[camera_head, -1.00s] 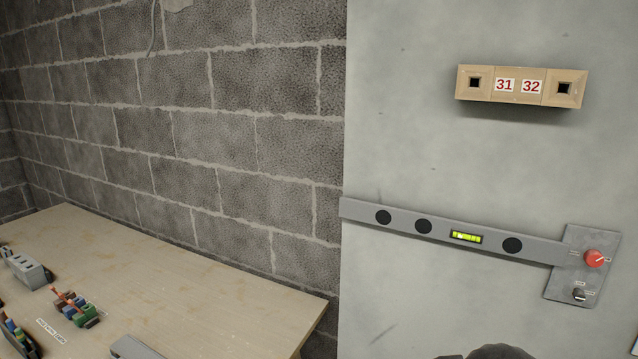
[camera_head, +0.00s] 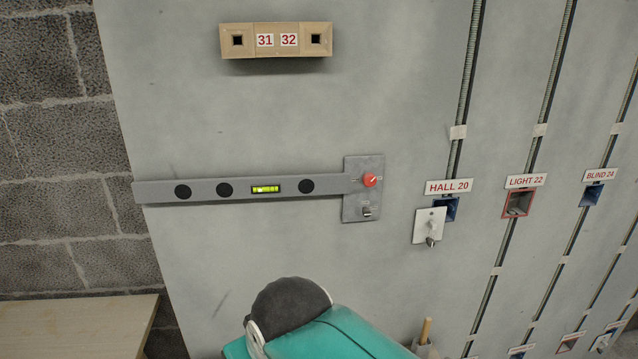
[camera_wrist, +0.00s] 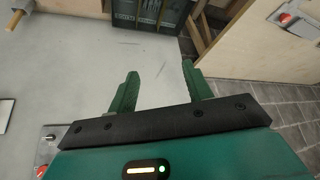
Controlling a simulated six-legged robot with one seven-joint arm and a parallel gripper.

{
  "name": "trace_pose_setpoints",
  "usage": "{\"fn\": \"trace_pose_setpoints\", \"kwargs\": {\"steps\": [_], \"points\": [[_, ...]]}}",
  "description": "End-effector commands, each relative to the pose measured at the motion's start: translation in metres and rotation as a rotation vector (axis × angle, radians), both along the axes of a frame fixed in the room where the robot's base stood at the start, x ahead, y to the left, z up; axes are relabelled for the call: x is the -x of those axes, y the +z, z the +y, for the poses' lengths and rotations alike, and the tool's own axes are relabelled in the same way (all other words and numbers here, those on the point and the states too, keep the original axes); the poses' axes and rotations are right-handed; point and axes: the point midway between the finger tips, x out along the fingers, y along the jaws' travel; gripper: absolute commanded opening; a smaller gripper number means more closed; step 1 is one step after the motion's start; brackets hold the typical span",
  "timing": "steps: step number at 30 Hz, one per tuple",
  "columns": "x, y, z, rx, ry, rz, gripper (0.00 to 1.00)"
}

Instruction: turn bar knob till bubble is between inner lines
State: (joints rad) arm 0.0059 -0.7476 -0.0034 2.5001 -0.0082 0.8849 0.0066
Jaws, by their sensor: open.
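A grey spirit-level bar (camera_head: 240,189) runs across the upright grey panel in the head view, with a yellow-green vial (camera_head: 266,189) between its dark round holes. The bubble and its lines are too small to read. The bar's right end meets a small grey plate (camera_head: 351,212) that carries a red knob (camera_head: 370,180) and a small dark knob or switch (camera_head: 367,211) below it. In the wrist view my gripper (camera_wrist: 160,80) is open, its two green fingers apart with nothing between them. The gripper does not show in the head view, so its distance from the knobs is unclear.
A beige block marked 31 and 32 (camera_head: 277,40) is above the bar. To the right are vertical conduits and boxes labelled HALL 20 (camera_head: 448,187), LIGHT 22 (camera_head: 526,181) and BLIND 24 (camera_head: 600,175). A wooden table (camera_head: 75,325) is at lower left. The wrist view shows a dark green crate (camera_wrist: 150,12).

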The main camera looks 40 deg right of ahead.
Motion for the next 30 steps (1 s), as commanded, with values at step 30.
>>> {"fn": "trace_pose_setpoints", "kwargs": {"steps": [30], "points": [[-0.031, 0.111, -0.303, 0.226, -0.47, -1.055, 0.5]]}}
